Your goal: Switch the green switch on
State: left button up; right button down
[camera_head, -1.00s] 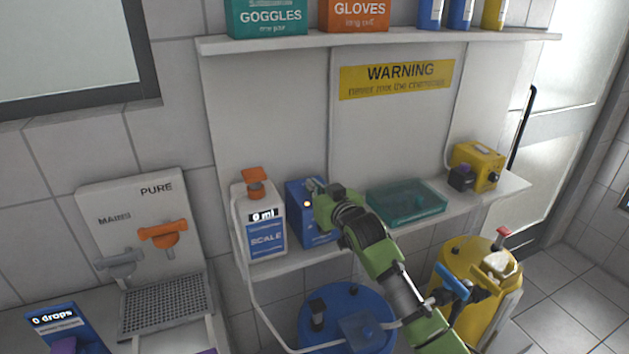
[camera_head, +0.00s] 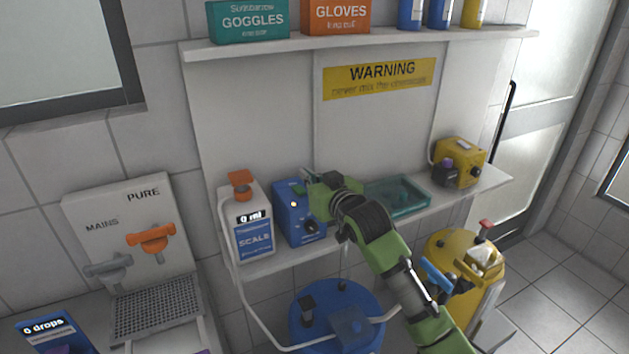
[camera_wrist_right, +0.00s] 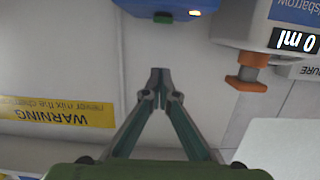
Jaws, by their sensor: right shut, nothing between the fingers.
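The blue box (camera_head: 288,222) stands on the shelf, right of the scale bottle, with a small lit lamp and a dark knob on its front. In the right wrist view a small green piece (camera_wrist_right: 162,18), which looks like the green switch, sits at the edge of the blue box (camera_wrist_right: 140,5), near the orange lamp.
The white scale bottle (camera_head: 253,238) with an orange cap stands close on the left. A teal tray (camera_head: 399,194) and a yellow pump box (camera_head: 459,163) are to the right. An upper shelf (camera_head: 350,41) is above; a blue drum (camera_head: 337,318) is below.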

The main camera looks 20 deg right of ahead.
jog(key=v, duration=0.2)
jog(key=r+v, duration=0.1)
jog(key=v, duration=0.1)
jog(key=shift+b, duration=0.4)
